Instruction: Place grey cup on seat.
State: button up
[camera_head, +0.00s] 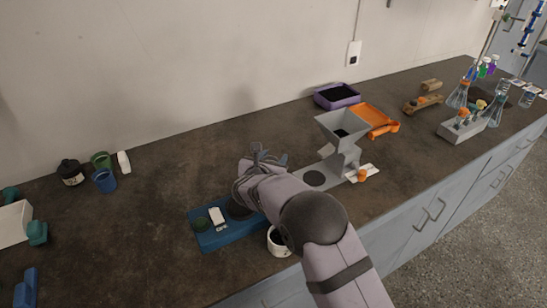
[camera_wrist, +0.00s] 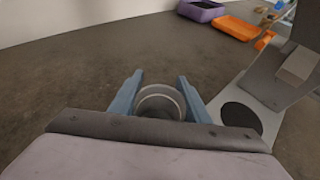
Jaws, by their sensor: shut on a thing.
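The grey cup (camera_wrist: 160,92) is between the blue fingers of my gripper (camera_wrist: 160,77) in the wrist view, its round rim showing. My gripper is shut on it. In the head view my gripper (camera_head: 265,157) is left of the grey funnel stand (camera_head: 344,140), and my wrist hides the cup. A dark round seat (camera_head: 315,178) lies on the stand's flat base, below the funnel and to its left. In the wrist view this seat (camera_wrist: 240,115) is right of the cup, apart from it. I cannot tell the cup's height over the counter.
A blue device (camera_head: 212,239) is partly under my arm, with a white cup (camera_head: 279,243) beside it. An orange tray (camera_head: 374,117) and a purple tray (camera_head: 337,96) lie behind the stand. Small cups (camera_head: 104,180) stand at left.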

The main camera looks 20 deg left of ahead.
jog(key=shift+f+b, duration=0.15)
jog(key=shift+b, duration=0.15)
jog(key=o, duration=1.1)
jog(key=shift+c, duration=0.2)
jog(key=shift+r+p, duration=0.25)
jog(key=shift+p, duration=0.05)
jog(key=shift+o, duration=0.4)
jog(key=b+v, duration=0.2)
jog(key=v, duration=1)
